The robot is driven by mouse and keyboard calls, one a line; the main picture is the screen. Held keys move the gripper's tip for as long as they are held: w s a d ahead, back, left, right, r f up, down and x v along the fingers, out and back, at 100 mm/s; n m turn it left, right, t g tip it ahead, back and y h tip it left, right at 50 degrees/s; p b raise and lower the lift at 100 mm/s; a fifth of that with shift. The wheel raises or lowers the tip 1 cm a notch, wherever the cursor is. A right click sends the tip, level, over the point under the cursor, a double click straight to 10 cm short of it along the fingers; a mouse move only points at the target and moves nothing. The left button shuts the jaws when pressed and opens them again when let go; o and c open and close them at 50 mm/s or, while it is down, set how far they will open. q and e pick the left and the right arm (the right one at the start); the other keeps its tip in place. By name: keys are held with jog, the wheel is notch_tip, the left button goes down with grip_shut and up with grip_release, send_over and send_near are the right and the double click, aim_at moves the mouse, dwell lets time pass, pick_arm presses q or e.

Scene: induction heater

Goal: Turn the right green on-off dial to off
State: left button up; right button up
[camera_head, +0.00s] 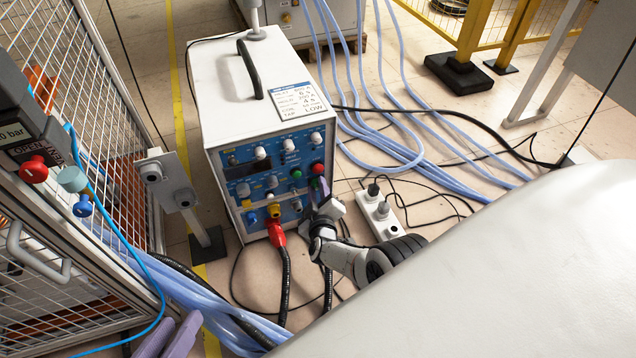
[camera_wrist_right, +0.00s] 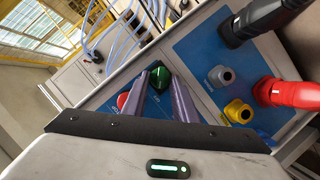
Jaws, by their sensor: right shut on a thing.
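The heater's control panel (camera_head: 240,160) is blue, on the front of a white box. The green dial (camera_wrist_right: 154,78) shows at the tips of my right gripper in the right wrist view. My right gripper (camera_wrist_right: 153,80) has its two purple fingers shut on this dial, one on each side. In the head view my right gripper (camera_head: 321,188) is at the panel's right side, just below a red knob (camera_head: 317,168), and largely hides the dial. My left gripper (camera_head: 170,335) is at the lower left, open and empty, its two purple fingers apart.
A red plug (camera_head: 276,235) with a black cable is below the panel. A power strip (camera_head: 382,212) lies on the floor to the right. Blue hoses (camera_head: 400,120) run behind it. A wire-mesh cage (camera_head: 100,150) stands at the left, near my left gripper.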

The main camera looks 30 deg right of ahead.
pick_arm(q)
jog(key=shift+d+r, duration=0.15)
jog(key=shift+r, duration=0.05)
pick_arm(e)
jog(key=shift+w, duration=0.1)
jog(key=o, duration=1)
jog(key=shift+a, duration=0.1)
